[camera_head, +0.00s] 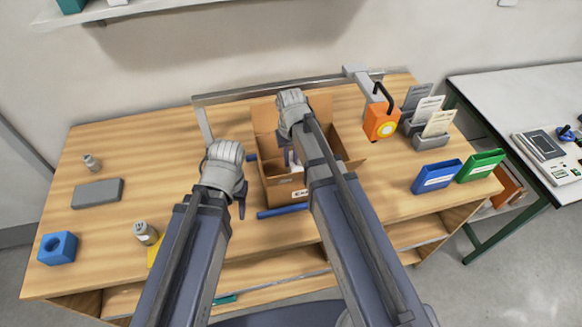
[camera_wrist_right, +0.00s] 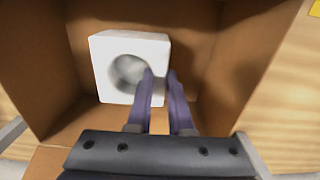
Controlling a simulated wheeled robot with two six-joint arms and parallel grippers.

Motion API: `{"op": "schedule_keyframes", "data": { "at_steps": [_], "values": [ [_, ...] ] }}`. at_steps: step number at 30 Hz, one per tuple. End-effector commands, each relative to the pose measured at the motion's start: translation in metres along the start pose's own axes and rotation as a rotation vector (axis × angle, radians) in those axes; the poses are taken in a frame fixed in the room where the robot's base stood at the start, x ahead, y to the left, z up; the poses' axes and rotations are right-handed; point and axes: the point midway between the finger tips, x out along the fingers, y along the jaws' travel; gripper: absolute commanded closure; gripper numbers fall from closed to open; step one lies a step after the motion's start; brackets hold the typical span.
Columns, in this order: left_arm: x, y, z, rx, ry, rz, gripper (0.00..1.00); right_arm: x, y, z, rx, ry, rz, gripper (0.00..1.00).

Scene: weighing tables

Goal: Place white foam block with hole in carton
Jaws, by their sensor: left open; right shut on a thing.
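The white foam block with a hole (camera_wrist_right: 105,60) is inside the open brown carton (camera_wrist_right: 235,60) in the right wrist view. My right gripper (camera_wrist_right: 160,88) is shut on the block's wall, with one finger at the hole and the other outside. Whether the block touches the carton floor is hard to tell. In the head view the carton (camera_head: 283,192) stands mid-table with its flaps up, and my right gripper (camera_head: 290,156) reaches down into it; my arm hides the block there. My left gripper (camera_head: 241,205) is open and empty, left of the carton.
A blue block with a hole (camera_head: 58,248), a grey block (camera_head: 97,193) and small bottles (camera_head: 146,233) are on the left. A blue bar (camera_head: 282,211) lies before the carton. An orange device (camera_head: 382,121), card holder (camera_head: 430,133) and blue bin (camera_head: 437,176) stand right.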

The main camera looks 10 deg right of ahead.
Motion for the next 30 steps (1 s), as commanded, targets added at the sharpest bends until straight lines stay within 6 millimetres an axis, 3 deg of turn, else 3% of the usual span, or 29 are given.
{"op": "schedule_keyframes", "data": {
  "at_steps": [1, 6, 19, 20, 21, 27, 30],
  "values": [
    [0.013, 0.001, -0.001, 0.000, 0.000, 0.000, 0.51, 0.013, 0.000, 0.000, 0.000, 0.000, 0.000, 1.00],
    [0.029, 0.003, -0.002, 0.000, 0.000, 0.000, 0.51, 0.029, 0.000, 0.000, 0.000, 0.000, 0.000, 1.00],
    [0.032, 0.003, -0.002, 0.000, 0.000, 0.000, 0.51, 0.032, 0.000, 0.000, 0.000, 0.000, 0.000, 1.00],
    [0.030, 0.003, -0.002, 0.000, 0.000, 0.000, 0.51, 0.030, 0.000, 0.000, 0.000, 0.000, 0.000, 0.78],
    [0.030, 0.003, -0.002, 0.000, 0.000, 0.000, 0.51, 0.030, 0.000, 0.000, 0.000, 0.000, 0.000, 0.73],
    [0.030, 0.003, -0.002, 0.000, 0.000, 0.000, 0.51, 0.030, 0.000, 0.000, 0.000, 0.000, 0.000, 0.51],
    [0.030, 0.003, -0.002, 0.000, 0.000, 0.000, 0.51, 0.030, 0.000, 0.000, 0.000, 0.000, 0.000, 0.51]
  ]
}}
